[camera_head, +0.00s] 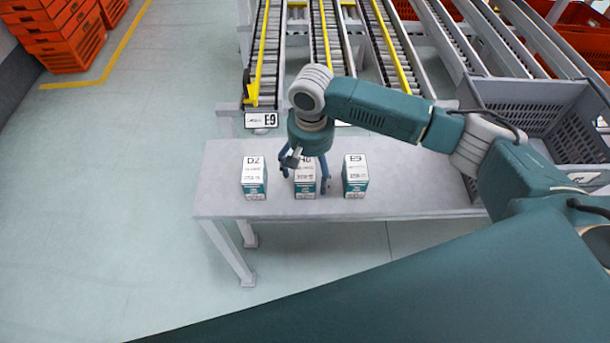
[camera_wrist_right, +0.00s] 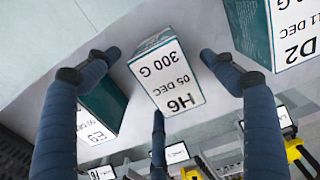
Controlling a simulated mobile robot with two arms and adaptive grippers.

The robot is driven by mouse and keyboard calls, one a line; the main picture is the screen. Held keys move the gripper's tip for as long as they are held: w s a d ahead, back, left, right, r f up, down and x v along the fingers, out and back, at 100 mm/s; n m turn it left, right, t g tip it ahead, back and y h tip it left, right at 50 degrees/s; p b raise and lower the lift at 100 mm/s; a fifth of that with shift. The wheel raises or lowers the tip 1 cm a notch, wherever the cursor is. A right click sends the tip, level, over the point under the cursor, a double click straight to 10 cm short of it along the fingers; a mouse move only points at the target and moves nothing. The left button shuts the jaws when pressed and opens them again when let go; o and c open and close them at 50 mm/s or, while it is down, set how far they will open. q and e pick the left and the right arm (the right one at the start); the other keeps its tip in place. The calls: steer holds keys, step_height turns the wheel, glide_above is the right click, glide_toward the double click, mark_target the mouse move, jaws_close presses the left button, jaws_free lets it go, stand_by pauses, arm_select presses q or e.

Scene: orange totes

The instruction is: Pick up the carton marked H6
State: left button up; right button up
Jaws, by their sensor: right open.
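The H6 carton (camera_head: 305,187), white on top with teal lower sides, stands upright on the table between the other two cartons. It also shows in the right wrist view (camera_wrist_right: 168,80), with its H6 label facing the camera. My right gripper (camera_head: 305,176) is over the H6 carton with its fingers spread. In the right wrist view the open fingers (camera_wrist_right: 160,75) are on both sides of the carton and a third finger is below its label edge. I cannot tell whether any finger touches it. The gripper partly hides the carton's top in the head view. My left gripper is not in view.
The D2 carton (camera_head: 254,178) stands to the left and the E9 carton (camera_head: 355,176) to the right on the grey table (camera_head: 420,185). A grey crate (camera_head: 520,98) is at the table's right. Roller conveyors (camera_head: 328,38) lie behind. Orange totes (camera_head: 62,40) are stacked at far left.

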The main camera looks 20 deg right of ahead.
steer(key=c, duration=1.3)
steer(key=shift+c, duration=0.8)
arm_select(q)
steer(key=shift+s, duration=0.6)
arm_select(e)
steer(key=shift+r, duration=0.1)
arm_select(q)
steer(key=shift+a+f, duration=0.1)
arm_select(e)
steer(key=shift+r, duration=0.1)
